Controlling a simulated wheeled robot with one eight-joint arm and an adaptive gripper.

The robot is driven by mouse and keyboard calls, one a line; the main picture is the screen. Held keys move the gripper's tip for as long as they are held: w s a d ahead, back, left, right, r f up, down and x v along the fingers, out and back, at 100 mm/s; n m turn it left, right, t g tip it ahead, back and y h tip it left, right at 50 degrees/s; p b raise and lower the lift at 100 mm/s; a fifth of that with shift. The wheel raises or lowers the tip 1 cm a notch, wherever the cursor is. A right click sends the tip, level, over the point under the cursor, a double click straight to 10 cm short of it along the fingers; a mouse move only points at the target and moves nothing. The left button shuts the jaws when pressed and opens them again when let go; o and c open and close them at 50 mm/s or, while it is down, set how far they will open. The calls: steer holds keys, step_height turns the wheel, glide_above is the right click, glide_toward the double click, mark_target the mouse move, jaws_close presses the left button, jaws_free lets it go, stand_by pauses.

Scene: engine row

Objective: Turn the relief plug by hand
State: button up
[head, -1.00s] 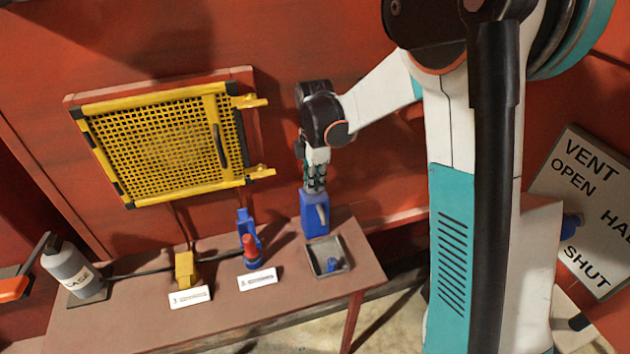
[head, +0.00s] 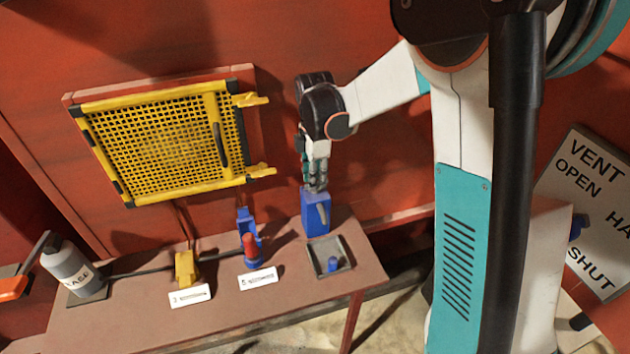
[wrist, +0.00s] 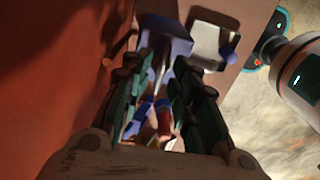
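None of the parts carries a readable name, so I cannot tell for sure which one is the relief plug. A blue block (head: 315,214) with a grey lever on its front stands at the back right of the bench; it also shows past my fingertips in the wrist view (wrist: 168,46). My gripper (head: 316,186) points down just over this block. In the wrist view its two green fingers (wrist: 166,62) are apart, with the grey lever showing between them. I cannot tell whether they touch it. A small blue knob (head: 333,264) lies in a grey tray (head: 318,252).
On the bench (head: 230,318), a red-topped blue fitting (head: 250,247) and a yellow fitting (head: 186,267) stand left of the tray behind white labels. A grey canister (head: 68,268) is far left. A yellow mesh guard (head: 160,140) hangs on the red wall. A sign (head: 585,215) is right.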

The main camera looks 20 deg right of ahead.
step_height(320, 180, up, 10)
steer(key=shift+s+r, duration=0.15)
steer(key=shift+r, duration=0.1)
stand_by(0.5)
steer(key=s+r+m+t+b, duration=0.1)
steer(key=s+m+t, duration=0.6)
steer(key=s+m, duration=1.1)
steer(key=s, duration=0.5)
steer(key=shift+s+r, duration=0.2)
steer(key=shift+s, duration=0.2)
